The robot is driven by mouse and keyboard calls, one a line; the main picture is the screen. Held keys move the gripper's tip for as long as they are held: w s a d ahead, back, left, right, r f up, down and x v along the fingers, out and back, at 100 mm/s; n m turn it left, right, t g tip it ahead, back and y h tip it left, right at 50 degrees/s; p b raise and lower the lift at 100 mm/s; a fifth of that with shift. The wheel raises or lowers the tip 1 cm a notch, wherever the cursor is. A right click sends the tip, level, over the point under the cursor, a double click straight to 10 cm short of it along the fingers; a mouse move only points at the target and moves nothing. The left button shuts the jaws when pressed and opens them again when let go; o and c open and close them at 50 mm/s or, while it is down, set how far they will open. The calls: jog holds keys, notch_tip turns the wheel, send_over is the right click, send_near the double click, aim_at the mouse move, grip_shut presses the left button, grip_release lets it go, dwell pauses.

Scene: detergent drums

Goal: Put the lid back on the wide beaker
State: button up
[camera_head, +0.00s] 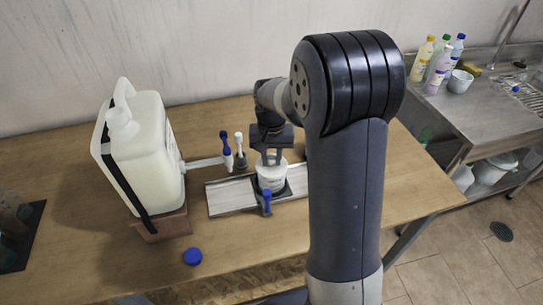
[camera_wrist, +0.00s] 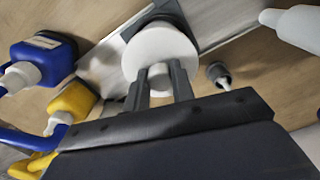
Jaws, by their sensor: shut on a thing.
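My gripper (camera_head: 272,156) points down over the metal strip (camera_head: 230,196) on the wooden table. In the wrist view my gripper (camera_wrist: 160,88) is shut on the small knob (camera_wrist: 158,74) of a round white lid (camera_wrist: 160,45). The white wide beaker (camera_head: 271,178) stands upright on the strip, directly under the gripper. The lid is at the beaker's mouth; I cannot tell whether it is seated or slightly above.
A large white jug (camera_head: 155,150) with a spout stands on a wooden block at left. A blue-topped bottle (camera_head: 227,150) and a white-topped one (camera_head: 240,148) stand behind the strip. Blue (camera_wrist: 42,58) and yellow (camera_wrist: 72,102) bottles show in the wrist view.

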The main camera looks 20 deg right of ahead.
jog(key=o, duration=1)
jog(key=shift+o, duration=0.4)
jog(key=o, duration=0.4)
jog(key=shift+r+p, duration=2.75)
jog(key=shift+r, duration=0.8)
grip_shut()
